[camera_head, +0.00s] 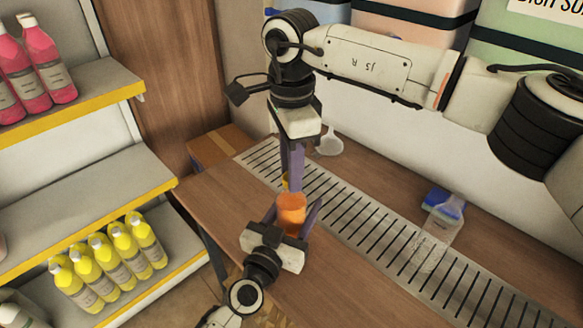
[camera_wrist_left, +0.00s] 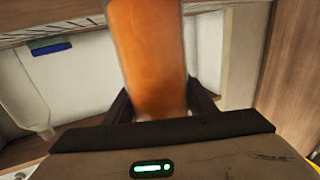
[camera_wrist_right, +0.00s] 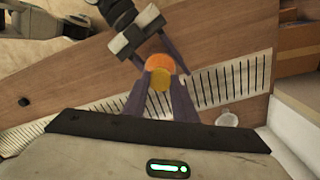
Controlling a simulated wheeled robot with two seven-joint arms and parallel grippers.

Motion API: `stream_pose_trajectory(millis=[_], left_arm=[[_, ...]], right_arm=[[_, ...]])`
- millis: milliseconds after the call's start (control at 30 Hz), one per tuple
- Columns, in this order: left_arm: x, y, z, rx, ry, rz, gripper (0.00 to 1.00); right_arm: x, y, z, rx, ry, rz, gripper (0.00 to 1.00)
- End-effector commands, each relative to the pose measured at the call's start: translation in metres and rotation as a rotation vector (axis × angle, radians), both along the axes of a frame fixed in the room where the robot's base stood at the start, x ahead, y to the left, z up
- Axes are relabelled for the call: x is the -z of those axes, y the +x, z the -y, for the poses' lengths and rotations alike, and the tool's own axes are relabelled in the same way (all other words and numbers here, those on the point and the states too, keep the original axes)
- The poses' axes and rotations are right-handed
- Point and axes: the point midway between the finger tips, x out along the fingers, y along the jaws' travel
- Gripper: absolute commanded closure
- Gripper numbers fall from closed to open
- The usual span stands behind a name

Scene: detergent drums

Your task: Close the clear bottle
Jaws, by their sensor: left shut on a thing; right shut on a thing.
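An orange bottle (camera_head: 291,210) stands upright over the counter's front part, its orange body filling the middle of the left wrist view (camera_wrist_left: 150,60). I cannot tell whether its wall is clear. My left gripper (camera_head: 290,219) is shut around it from the front. My right gripper (camera_head: 291,180) points down from above and is shut on a small yellow cap (camera_wrist_right: 160,78), at the bottle's top. The cap mostly hides behind the fingers in the head view. Whether it is seated on the bottle is unclear. Another, see-through bottle (camera_head: 435,243) stands on the grate at right.
A slotted metal grate (camera_head: 355,222) runs along the wooden counter (camera_head: 218,205). A white funnel-like piece (camera_head: 329,144) lies behind my right gripper, and a blue block (camera_head: 436,198) behind the see-through bottle. Shelves at left hold yellow bottles (camera_head: 105,265) and pink bottles (camera_head: 45,62).

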Motion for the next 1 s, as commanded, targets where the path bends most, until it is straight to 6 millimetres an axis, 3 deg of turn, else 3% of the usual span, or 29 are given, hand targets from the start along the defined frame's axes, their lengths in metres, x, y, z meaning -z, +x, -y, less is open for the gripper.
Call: stream_pose_trajectory(millis=[1000], left_arm=[[0.0005, -0.0001, -0.0002, 0.000, 0.000, -0.001, 1.00]], right_arm=[[0.0011, 0.0003, 0.0001, 2.314, 0.001, 0.000, 1.00]])
